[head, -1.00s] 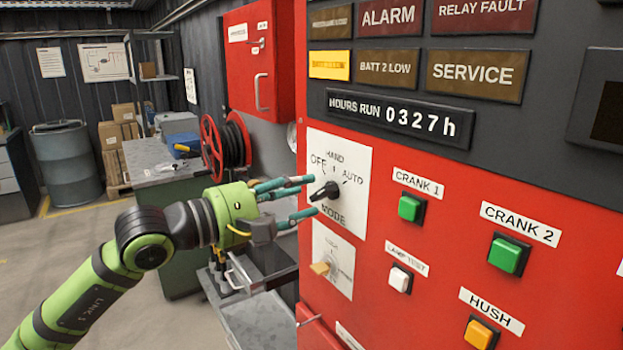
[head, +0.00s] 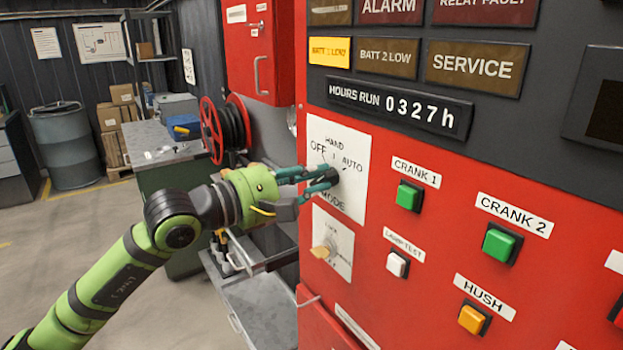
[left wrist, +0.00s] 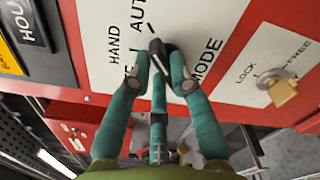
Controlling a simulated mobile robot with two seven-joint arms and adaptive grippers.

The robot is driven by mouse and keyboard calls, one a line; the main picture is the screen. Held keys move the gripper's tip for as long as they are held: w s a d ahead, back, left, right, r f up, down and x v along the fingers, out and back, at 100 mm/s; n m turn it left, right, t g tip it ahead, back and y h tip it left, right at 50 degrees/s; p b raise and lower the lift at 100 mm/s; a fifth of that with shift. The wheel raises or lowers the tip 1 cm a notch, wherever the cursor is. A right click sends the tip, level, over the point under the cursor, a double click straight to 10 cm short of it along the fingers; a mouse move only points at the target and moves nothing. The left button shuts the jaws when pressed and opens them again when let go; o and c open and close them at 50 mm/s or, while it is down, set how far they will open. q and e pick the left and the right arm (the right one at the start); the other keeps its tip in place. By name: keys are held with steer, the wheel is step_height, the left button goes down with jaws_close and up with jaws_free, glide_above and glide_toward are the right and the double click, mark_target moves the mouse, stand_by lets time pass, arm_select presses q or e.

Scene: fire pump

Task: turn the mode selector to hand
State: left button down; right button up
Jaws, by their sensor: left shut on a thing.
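The mode selector is a black knob on a white plate (head: 350,205) marked OFF, HAND and AUTO, on the red panel. My left gripper (head: 326,179) is shut on the knob, and its teal fingers hide much of it in the head view. In the left wrist view the black knob (left wrist: 157,46) shows between the fingertips of the left gripper (left wrist: 162,72), one finger on each side. A finger partly covers the OFF label there. I cannot tell for sure which mark the pointer is at. My right gripper is not in view.
Green CRANK 1 (head: 409,196) and CRANK 2 (head: 500,244) buttons, a white lamp test button (head: 397,264) and a yellow HUSH button (head: 473,319) are to the right. A hose reel (head: 226,130) stands behind.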

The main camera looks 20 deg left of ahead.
arm_select(q)
steer(key=shift+f+n+b, duration=0.15)
steer(key=shift+n+b, duration=0.75)
steer(key=shift+b, duration=0.05)
steer(key=n+b, duration=0.1)
steer(key=n, duration=0.1)
steer(key=shift+w+a+n+b, duration=0.1)
steer(key=shift+n+b, duration=0.2)
steer(key=shift+b, duration=0.1)
steer(key=shift+w+a+n+b, duration=0.1)
steer(key=shift+n+b, duration=0.4)
steer(key=shift+n, duration=0.8)
steer(key=shift+w+a+n+b, duration=0.1)
steer(key=shift+n+b, duration=0.4)
steer(key=shift+n, duration=0.8)
steer(key=c, duration=1.1)
jaws_free()
